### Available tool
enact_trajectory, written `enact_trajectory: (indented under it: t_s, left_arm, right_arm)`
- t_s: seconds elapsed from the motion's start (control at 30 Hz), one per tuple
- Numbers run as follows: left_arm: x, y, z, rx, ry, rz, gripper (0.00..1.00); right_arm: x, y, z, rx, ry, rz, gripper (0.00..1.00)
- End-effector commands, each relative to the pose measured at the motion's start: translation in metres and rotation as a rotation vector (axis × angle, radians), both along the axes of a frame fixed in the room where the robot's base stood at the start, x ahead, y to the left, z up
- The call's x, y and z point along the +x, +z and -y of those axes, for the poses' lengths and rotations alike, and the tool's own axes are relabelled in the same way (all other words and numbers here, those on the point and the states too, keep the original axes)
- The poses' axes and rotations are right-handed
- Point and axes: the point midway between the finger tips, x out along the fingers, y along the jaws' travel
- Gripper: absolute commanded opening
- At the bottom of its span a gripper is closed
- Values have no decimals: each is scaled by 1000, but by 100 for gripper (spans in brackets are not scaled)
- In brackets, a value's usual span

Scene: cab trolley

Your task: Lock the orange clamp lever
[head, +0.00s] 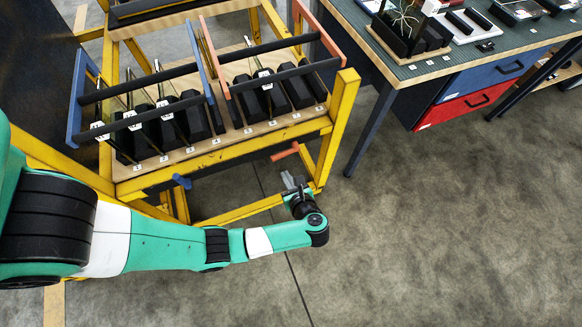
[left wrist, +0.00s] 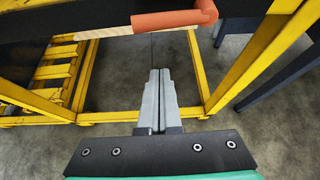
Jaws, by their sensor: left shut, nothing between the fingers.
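The orange clamp lever (head: 285,153) sticks out at the front of the yellow trolley, below its wooden shelf. In the left wrist view the lever (left wrist: 172,20) runs level across the top, with its bent end at the right. My left gripper (head: 291,181) is just below and in front of the lever in the head view. In the left wrist view its grey fingers (left wrist: 158,75) are together with nothing between them, and their tips appear below the lever, apart from it. A blue lever (head: 181,181) sits further left on the trolley front. My right gripper is not in view.
The yellow trolley frame (head: 343,110) has an upright close to the right of the lever. Its shelf (head: 225,135) carries black blocks behind blue and orange framed bars. A workbench (head: 400,72) with drawers stands at the right. The floor (head: 430,230) in front is clear.

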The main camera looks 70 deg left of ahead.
Motion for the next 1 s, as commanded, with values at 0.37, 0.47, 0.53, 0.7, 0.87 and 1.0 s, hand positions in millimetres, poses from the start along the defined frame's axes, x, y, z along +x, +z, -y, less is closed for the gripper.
enact_trajectory:
  t_s: [0.37, 0.47, 0.53, 0.7, 0.87, 1.0]
  left_arm:
    - [1, 17, -34, -1, 1, 2, 0]
    - [1, 22, -35, 0, 1, 1, 0]
    - [1, 24, -35, 0, 0, 0, 0]
    - [1, 24, -35, 0, -1, -1, 0]
    - [1, 24, -35, 0, 1, -3, 0]
    - [-1, 26, -42, 1, 8, -22, 0]
  right_arm:
    - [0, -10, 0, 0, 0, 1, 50]
    - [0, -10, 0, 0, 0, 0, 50]
    - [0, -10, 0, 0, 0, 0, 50]
    - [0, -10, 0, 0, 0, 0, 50]
    - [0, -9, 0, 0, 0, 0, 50]
    - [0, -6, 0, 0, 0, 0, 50]
